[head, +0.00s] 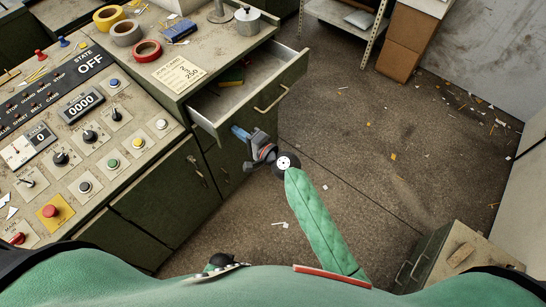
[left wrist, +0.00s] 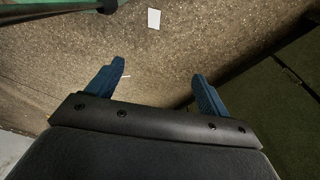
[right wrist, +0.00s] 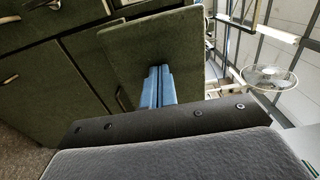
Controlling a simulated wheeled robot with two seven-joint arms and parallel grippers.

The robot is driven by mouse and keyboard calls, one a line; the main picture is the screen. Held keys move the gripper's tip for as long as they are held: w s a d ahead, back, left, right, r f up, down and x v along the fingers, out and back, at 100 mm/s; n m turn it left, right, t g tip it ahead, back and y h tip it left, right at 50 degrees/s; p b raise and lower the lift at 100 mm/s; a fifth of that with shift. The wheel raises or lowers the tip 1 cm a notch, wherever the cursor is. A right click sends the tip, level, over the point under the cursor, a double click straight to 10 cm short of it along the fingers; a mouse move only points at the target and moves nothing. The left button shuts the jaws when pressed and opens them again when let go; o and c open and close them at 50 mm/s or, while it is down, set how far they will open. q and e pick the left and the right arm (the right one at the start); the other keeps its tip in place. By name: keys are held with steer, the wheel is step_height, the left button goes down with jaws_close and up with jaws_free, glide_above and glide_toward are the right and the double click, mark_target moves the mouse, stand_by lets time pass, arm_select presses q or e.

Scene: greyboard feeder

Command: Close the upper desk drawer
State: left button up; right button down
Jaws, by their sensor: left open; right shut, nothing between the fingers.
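The upper desk drawer (head: 262,112) stands open, pulled out from the desk, with its pale inside and a metal bar handle (head: 271,98) showing. My right gripper (head: 236,131) is shut and empty, its blue fingertips at the near left end of the drawer front. In the right wrist view the shut fingers (right wrist: 158,72) overlap the green front panel (right wrist: 125,62); I cannot tell whether they touch it. My left gripper (left wrist: 158,82) is open and empty above the floor in the left wrist view.
The desk top holds tape rolls (head: 146,50), a paper card (head: 178,74) and a metal pot (head: 246,20). A control panel (head: 75,125) lies to the left. The floor (head: 370,140) right of the drawer is mostly clear.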

mark_target(210, 118)
steer(key=b+x, duration=0.2)
steer(key=x, duration=1.2)
steer(key=shift+f+b, duration=0.1)
steer(key=shift+b, duration=0.25)
steer(key=shift+w+a, duration=0.2)
steer(key=shift+a, duration=0.1)
arm_select(q)
step_height(210, 118, up, 8)
steer(key=w+d, duration=0.1)
steer(key=d, duration=0.1)
steer(key=shift+w+g, duration=0.25)
steer(key=shift+g, duration=0.05)
arm_select(e)
steer(key=shift+r, duration=0.25)
steer(key=shift+w+r, duration=0.1)
